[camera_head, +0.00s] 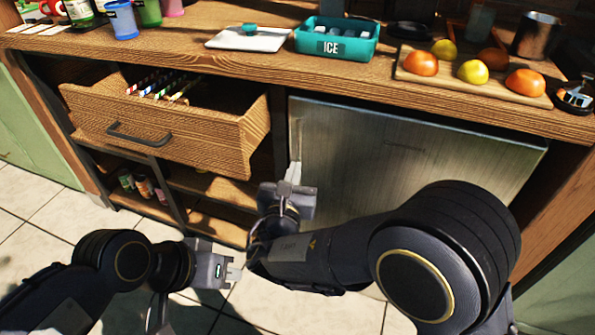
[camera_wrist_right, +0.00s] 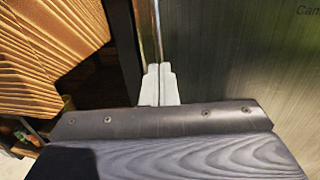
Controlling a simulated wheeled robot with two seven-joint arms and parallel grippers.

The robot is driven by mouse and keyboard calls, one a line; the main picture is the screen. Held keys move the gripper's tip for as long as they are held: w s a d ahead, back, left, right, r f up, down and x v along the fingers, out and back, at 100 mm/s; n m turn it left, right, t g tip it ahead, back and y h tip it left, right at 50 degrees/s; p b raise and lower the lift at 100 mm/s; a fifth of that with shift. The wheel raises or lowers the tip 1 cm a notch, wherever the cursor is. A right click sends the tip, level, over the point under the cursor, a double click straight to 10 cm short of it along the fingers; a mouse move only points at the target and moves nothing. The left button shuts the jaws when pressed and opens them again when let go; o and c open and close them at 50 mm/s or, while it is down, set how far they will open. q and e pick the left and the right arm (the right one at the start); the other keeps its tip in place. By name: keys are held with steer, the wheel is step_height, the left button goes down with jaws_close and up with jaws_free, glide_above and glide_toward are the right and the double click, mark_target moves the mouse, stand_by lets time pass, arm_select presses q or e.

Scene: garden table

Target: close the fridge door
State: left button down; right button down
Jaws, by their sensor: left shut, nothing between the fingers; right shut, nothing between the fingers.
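The fridge door (camera_head: 400,160) is a brushed metal panel under the counter, right of the open drawer. It looks flush or nearly flush with the cabinet front; a thin gap cannot be ruled out. My right gripper (camera_head: 293,172) is shut and empty at the door's left edge. In the right wrist view its fingertips (camera_wrist_right: 158,72) are together at the door's edge, with the metal door (camera_wrist_right: 235,60) to their right; whether they touch it I cannot tell. My left gripper (camera_head: 236,272) is shut and empty, low over the tiled floor, apart from the door.
A wooden drawer (camera_head: 165,125) with striped straws stands pulled out left of the fridge, close to my right gripper. Shelves with jars lie below it. On the counter are a teal ice bin (camera_head: 337,42), a white tray (camera_head: 248,39) and a fruit board (camera_head: 445,80).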

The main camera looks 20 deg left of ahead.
steer(key=s+d+p, duration=0.1)
steer(key=s, duration=0.9)
steer(key=shift+d, duration=0.3)
